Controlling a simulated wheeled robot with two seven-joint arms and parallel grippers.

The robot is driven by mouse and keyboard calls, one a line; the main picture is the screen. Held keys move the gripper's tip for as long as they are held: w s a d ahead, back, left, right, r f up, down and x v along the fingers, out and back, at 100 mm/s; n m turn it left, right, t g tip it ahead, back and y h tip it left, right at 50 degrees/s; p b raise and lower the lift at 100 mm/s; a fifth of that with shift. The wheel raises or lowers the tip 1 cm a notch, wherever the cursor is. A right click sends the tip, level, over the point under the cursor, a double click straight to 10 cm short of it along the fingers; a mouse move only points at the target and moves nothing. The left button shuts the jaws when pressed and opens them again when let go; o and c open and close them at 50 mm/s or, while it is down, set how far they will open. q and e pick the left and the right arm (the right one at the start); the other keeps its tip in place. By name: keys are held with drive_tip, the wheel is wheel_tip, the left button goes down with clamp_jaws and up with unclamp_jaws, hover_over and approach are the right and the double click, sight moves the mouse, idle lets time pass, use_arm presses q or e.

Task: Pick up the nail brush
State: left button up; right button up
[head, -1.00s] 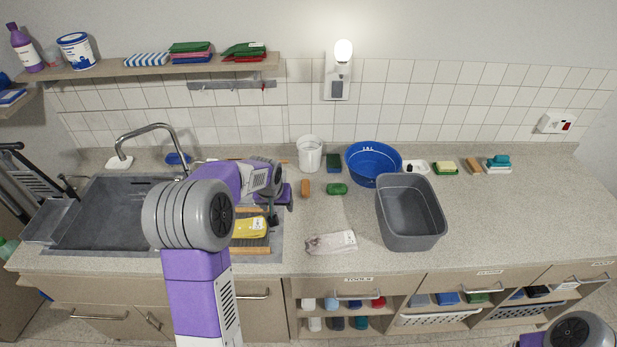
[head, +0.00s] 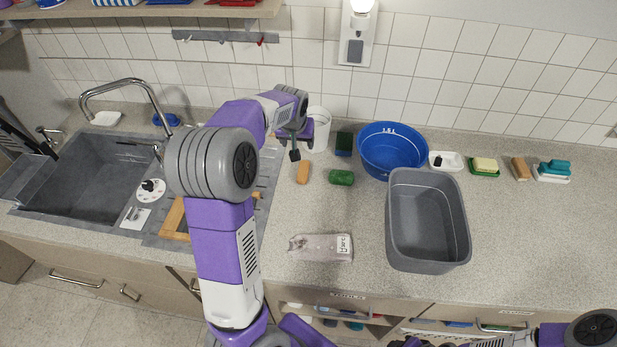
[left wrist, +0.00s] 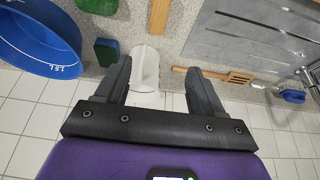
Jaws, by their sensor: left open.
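I cannot tell for certain which item is the nail brush. A small orange-brown block (head: 303,172), possibly a brush, lies on the counter just below my left gripper (head: 295,150) in the head view. A blue brush (left wrist: 291,95) with pale bristles lies far right in the left wrist view. A teal, handled brush-like item (head: 553,170) sits at the right end of the counter's back row. My left gripper is open and empty; in the left wrist view its fingers (left wrist: 158,70) flank the white cup (left wrist: 145,68), with no contact visible. My right gripper's fingers are out of view.
A blue basin (head: 390,150) and a grey tub (head: 428,225) stand right of the left gripper. The sink (head: 80,180) is at left. Bare counter lies around the pale packet (head: 321,247) in front.

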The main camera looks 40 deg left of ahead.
use_arm(q)
drive_tip(key=b, duration=0.8)
approach(303, 170)
drive_tip(key=shift+s+a+f, duration=0.1)
drive_tip(key=shift+f, duration=0.4)
drive_tip(key=shift+w+f, duration=0.25)
drive_tip(key=shift+f, duration=0.4)
drive_tip(key=b+x, duration=0.1)
drive_tip(key=x, duration=0.5)
drive_tip(key=shift+w+a+f+b, duration=0.1)
drive_tip(key=shift+w+f+b, duration=0.1)
drive_tip(key=shift+w+b, duration=0.15)
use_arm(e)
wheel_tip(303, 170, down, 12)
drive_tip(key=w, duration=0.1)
use_arm(q)
drive_tip(key=shift+c, duration=0.5)
drive_tip(key=c, duration=1)
drive_tip(key=shift+r, duration=0.1)
drive_tip(key=shift+c, duration=0.2)
wheel_tip(303, 170, up, 10)
drive_tip(key=p, duration=0.2)
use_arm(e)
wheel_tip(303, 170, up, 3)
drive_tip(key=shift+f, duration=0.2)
